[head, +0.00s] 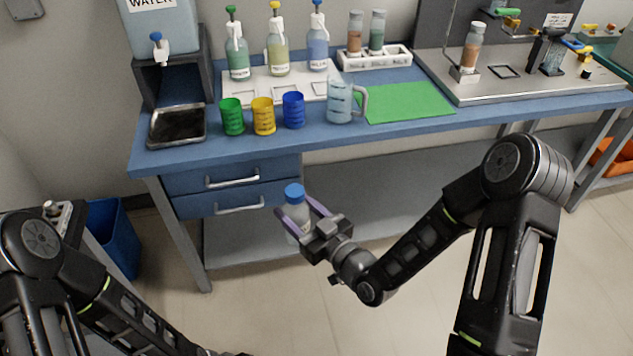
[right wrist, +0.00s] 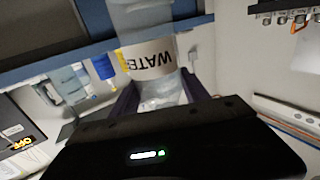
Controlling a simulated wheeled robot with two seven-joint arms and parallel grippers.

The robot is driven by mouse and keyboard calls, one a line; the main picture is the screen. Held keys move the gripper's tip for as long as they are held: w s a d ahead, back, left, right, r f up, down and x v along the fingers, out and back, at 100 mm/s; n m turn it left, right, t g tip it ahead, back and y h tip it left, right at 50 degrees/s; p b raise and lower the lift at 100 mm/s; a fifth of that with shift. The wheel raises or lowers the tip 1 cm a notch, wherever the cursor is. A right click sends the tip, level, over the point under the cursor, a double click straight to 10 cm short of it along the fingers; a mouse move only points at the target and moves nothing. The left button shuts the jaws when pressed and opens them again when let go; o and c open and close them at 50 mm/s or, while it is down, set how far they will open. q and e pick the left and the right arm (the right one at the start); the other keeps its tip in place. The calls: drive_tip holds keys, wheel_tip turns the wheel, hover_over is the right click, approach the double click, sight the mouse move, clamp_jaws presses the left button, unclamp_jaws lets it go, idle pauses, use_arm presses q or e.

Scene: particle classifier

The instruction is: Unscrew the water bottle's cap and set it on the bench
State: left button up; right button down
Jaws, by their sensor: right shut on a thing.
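The water bottle (head: 297,212) is a small clear bottle with a blue cap (head: 294,191) on its top. It is held roughly upright in front of the bench drawers, off the bench. My right gripper (head: 303,212) is shut on the bottle's body, below the cap. In the right wrist view the clear bottle with a white label (right wrist: 152,58) sits between the purple fingers; the cap is not seen there. My left arm comes in at the lower left, and its fingers are not in view. The blue bench (head: 390,128) stands behind the bottle.
Green (head: 232,117), yellow (head: 263,116) and blue (head: 293,110) cups and a clear jug (head: 340,102) stand near the bench's front edge. A dark tray (head: 177,126) is at the left. A green mat (head: 405,102) lies bare to the right.

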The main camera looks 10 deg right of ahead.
drive_tip(key=s+a+f+n+g+y, duration=0.2)
drive_tip(key=s+a+y, duration=0.1)
drive_tip(key=a, duration=0.2)
drive_tip(key=shift+s+f+n, duration=0.15)
drive_tip(key=shift+s+n, duration=0.15)
drive_tip(key=shift+a, duration=0.1)
